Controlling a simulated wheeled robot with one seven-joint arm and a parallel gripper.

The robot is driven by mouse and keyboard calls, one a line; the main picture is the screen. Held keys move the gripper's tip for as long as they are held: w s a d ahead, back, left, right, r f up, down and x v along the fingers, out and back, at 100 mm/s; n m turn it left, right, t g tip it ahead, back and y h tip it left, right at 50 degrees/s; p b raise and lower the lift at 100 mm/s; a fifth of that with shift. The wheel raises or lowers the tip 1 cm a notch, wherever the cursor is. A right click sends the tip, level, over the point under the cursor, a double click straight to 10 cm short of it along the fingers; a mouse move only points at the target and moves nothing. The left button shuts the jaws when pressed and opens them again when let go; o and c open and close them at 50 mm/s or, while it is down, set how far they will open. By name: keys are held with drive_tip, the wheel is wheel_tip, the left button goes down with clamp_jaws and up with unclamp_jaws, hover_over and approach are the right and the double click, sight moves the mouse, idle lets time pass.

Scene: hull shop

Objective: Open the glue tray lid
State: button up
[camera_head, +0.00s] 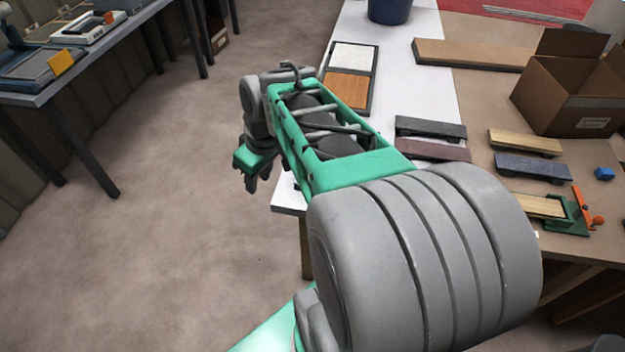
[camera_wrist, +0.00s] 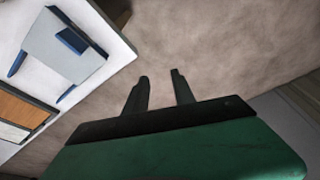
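In the wrist view, a flat light grey panel (camera_wrist: 62,58) with a dark blue bar-shaped part (camera_wrist: 72,40) and blue edge pieces lies on the white tabletop. It may be the glue tray with its lid, but I cannot tell for sure. In the head view my arm hides that spot. My gripper (camera_wrist: 160,76) is open and empty, its two dark fingers apart over bare floor, to the right of the panel and beyond the table edge. In the head view my gripper (camera_head: 252,184) hangs left of the white table.
A dark-framed board with white and brown panels (camera_head: 371,87) lies on the white table (camera_head: 412,83), near a blue bucket (camera_head: 390,8). Sanding blocks, an open cardboard box (camera_head: 575,85) and a long plank (camera_head: 472,54) lie right. Floor on the left is clear.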

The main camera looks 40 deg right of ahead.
drive_tip(key=s+d+f+n+t+y+b, duration=0.15)
drive_tip(key=d+f, duration=0.25)
drive_tip(key=d, duration=0.6)
drive_tip(key=s+d+f+n+g+y, duration=0.1)
drive_tip(key=d+f+n, duration=0.2)
drive_tip(key=d, duration=0.8)
drive_tip(key=shift+t+h, duration=0.25)
drive_tip(key=x, duration=0.7)
drive_tip(key=shift+s+a, duration=0.1)
drive_tip(key=shift+f, duration=0.35)
clamp_jaws()
